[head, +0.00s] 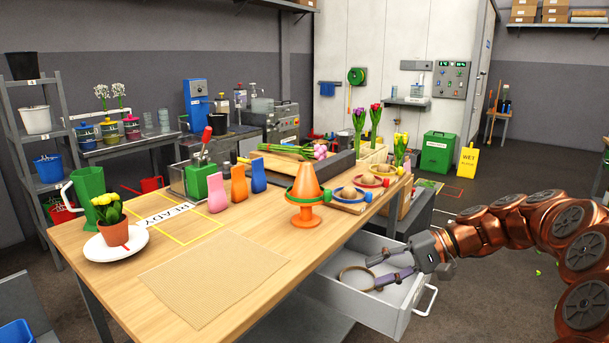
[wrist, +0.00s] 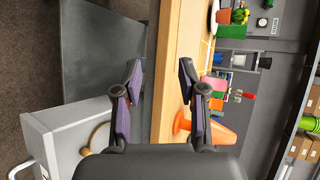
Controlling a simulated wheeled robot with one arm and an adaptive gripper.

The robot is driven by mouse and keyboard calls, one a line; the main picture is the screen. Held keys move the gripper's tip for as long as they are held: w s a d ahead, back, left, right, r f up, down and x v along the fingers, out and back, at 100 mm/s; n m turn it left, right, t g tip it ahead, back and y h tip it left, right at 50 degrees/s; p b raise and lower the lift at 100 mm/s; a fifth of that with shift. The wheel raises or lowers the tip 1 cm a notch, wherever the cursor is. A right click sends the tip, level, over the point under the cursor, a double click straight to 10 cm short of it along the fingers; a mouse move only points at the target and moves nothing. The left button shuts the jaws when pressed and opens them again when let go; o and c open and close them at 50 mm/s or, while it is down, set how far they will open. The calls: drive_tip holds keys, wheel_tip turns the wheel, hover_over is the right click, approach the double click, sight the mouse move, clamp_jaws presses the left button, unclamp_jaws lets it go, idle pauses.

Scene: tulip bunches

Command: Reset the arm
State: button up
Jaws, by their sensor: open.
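My gripper (head: 377,272) is on the copper arm coming in from the right. It hangs over the open white drawer (head: 402,312) at the table's right side. Its two dark fingers with purple pads are spread and hold nothing. In the wrist view, the fingers (wrist: 159,75) stand apart with the wooden table edge between and behind them. A brown ring (head: 345,283) shows in the drawer, partly behind the fingers. It also shows at the lower left of the wrist view (wrist: 97,137).
The wooden table (head: 120,258) holds an orange cone (head: 306,185), a woven mat (head: 215,285), colored vases, a potted yellow tulip (head: 109,228) on a white plate (head: 98,248), and a green jug (head: 88,192). Tulip bunches stand further back. Open floor lies at the right.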

drive_tip(key=s+a+r+n+g+h+p, duration=0.1)
drive_tip(key=s+a+r+h+p, duration=0.25)
drive_tip(key=s, duration=0.45)
drive_tip(key=s+a+r+n+g+h+p, duration=0.15)
drive_tip(key=s+a+r+p, duration=0.3)
drive_tip(key=s, duration=0.45)
drive_tip(key=s+d+r+h+p, duration=0.1)
drive_tip(key=s+d+h+p, duration=0.2)
drive_tip(key=s, duration=0.6)
drive_tip(key=s+d+r+h+p, duration=0.1)
drive_tip(key=s+d+h+p, duration=0.3)
drive_tip(key=s+d+p, duration=0.3)
drive_tip(key=s, duration=0.3)
drive_tip(key=shift+h+p, duration=0.3)
